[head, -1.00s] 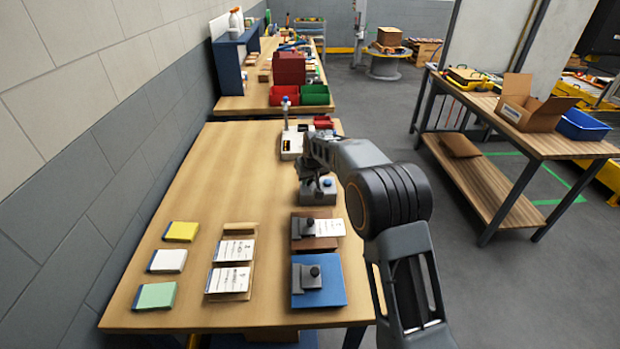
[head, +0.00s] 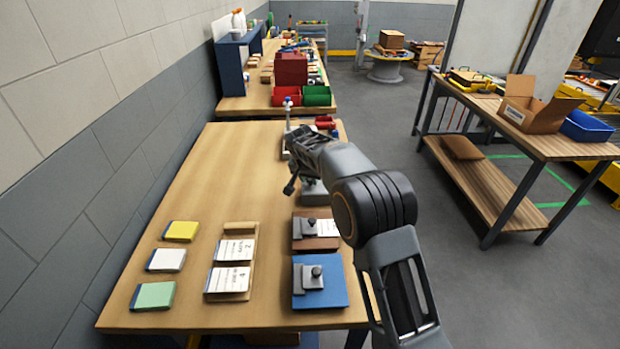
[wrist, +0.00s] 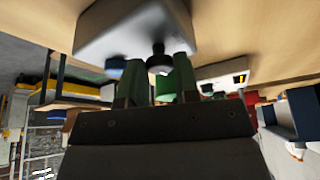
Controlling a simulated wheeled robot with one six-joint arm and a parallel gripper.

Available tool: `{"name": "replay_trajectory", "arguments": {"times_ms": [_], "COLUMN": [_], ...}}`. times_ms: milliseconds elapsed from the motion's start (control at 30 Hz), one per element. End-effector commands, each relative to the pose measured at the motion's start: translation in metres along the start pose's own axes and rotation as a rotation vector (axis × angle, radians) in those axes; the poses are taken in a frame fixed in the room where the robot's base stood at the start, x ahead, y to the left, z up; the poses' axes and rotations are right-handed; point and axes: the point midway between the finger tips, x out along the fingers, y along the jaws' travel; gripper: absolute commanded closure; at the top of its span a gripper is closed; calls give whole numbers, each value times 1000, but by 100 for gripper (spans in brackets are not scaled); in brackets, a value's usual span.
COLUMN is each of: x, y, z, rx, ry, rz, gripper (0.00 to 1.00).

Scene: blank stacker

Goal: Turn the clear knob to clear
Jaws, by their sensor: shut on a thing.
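The grey box (head: 312,195) stands on the bench in the head view, mostly hidden behind my arm. In the wrist view the same pale grey box (wrist: 125,25) fills the top, tilted. A dark round knob (wrist: 158,60) sticks out of it, with a blue button (wrist: 115,66) to its left. My gripper (wrist: 158,72) has its two green-tinted fingers on either side of the knob and is shut on it. In the head view my gripper (head: 291,186) shows only as dark parts at the box's left. The knob's marking cannot be read.
Nearer on the bench (head: 170,200) are a brown pad (head: 304,244), a blue pad (head: 336,291), and a wooden card tray (head: 254,262). Yellow (head: 181,231), white and green blocks lie at the left. The middle left of the bench is clear.

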Motion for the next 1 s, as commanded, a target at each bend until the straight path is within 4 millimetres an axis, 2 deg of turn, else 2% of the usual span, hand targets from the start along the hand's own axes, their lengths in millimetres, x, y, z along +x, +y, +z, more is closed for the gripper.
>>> {"name": "replay_trajectory", "arguments": {"times_ms": [567, 600, 833, 1000], "x": [0, 0, 0, 0], "y": [0, 0, 0, 0], "z": [0, 0, 0, 0], "rx": [27, 27, 27, 26], "ry": [0, 0, 0, -1], "rz": [10, 10, 10, 11], "gripper": [94, 69, 47, 45]}}
